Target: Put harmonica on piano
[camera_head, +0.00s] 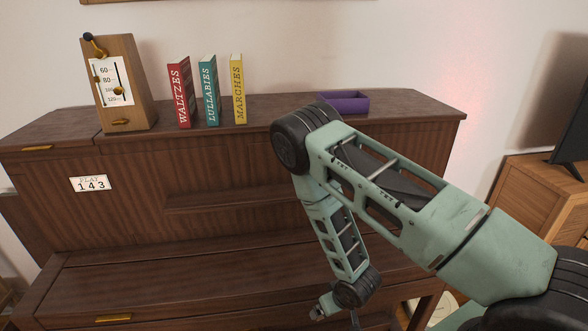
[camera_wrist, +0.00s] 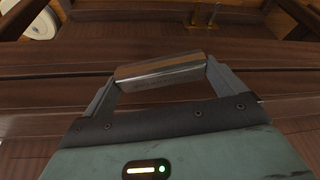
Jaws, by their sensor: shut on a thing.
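The harmonica (camera_wrist: 150,72), a silver bar with a brownish top side, is held crosswise between the two fingers of my gripper (camera_wrist: 162,66) in the wrist view. My gripper is shut on it. The brown wooden piano (camera_head: 230,172) fills much of the head view, with its lower lid closed. My forearm hangs down in front of the piano at right of centre, and the harmonica cannot be made out there. In the wrist view, dark wood (camera_wrist: 60,58) lies behind the harmonica; I cannot tell whether they touch.
On the piano top stand a wooden metronome (camera_head: 127,85), red (camera_head: 181,92), teal (camera_head: 209,90) and yellow (camera_head: 238,88) books, and a purple tray (camera_head: 343,101). Bare top shows between the yellow book and tray, and right of the tray. A wooden cabinet (camera_head: 535,190) stands at right.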

